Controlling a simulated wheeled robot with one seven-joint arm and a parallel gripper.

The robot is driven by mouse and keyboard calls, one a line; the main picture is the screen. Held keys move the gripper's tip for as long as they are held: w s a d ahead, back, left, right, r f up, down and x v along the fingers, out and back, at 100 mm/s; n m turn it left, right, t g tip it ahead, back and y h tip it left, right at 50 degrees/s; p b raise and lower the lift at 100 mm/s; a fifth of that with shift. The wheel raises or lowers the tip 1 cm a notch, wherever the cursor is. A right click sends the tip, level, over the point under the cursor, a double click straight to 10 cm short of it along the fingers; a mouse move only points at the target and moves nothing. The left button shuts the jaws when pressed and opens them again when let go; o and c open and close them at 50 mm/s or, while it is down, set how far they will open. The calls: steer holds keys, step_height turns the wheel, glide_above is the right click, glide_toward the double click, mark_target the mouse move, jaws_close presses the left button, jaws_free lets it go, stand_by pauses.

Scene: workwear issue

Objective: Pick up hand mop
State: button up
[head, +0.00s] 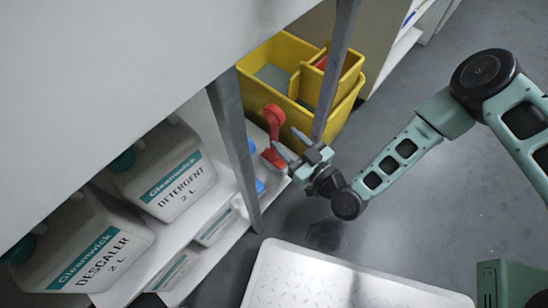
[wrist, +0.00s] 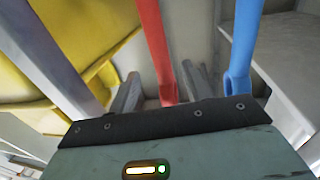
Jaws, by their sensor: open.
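A red long-handled tool (head: 273,122), which may be the hand mop, stands at the end of the low white shelf by the yellow bucket. Its lower part is partly hidden. My gripper (head: 288,142) is open right beside it. In the wrist view the red handle (wrist: 153,40) rises between the two grey fingers (wrist: 160,88), with neither finger clearly touching it. A blue handle (wrist: 243,45) stands to the right, outside the fingers. Blue parts (head: 260,187) also show low on the shelf in the head view.
A yellow bucket (head: 258,62) with inner bins stands behind. A grey table leg (head: 333,70) rises close to my gripper, another (head: 236,150) to its left. White detergent (head: 165,180) and descaler (head: 85,240) jugs fill the shelf. A white textured platform (head: 330,280) lies in front.

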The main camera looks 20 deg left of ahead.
mark_target(277, 131)
steer(key=shift+r+b+x, duration=0.2)
steer(key=shift+b+x, duration=0.6)
steer(key=shift+x, duration=0.55)
steer(key=shift+r+b+x, duration=0.15)
steer(key=shift+b+x, duration=0.6)
steer(key=shift+x, duration=0.65)
steer(key=shift+s, duration=0.1)
steer(key=c, duration=1)
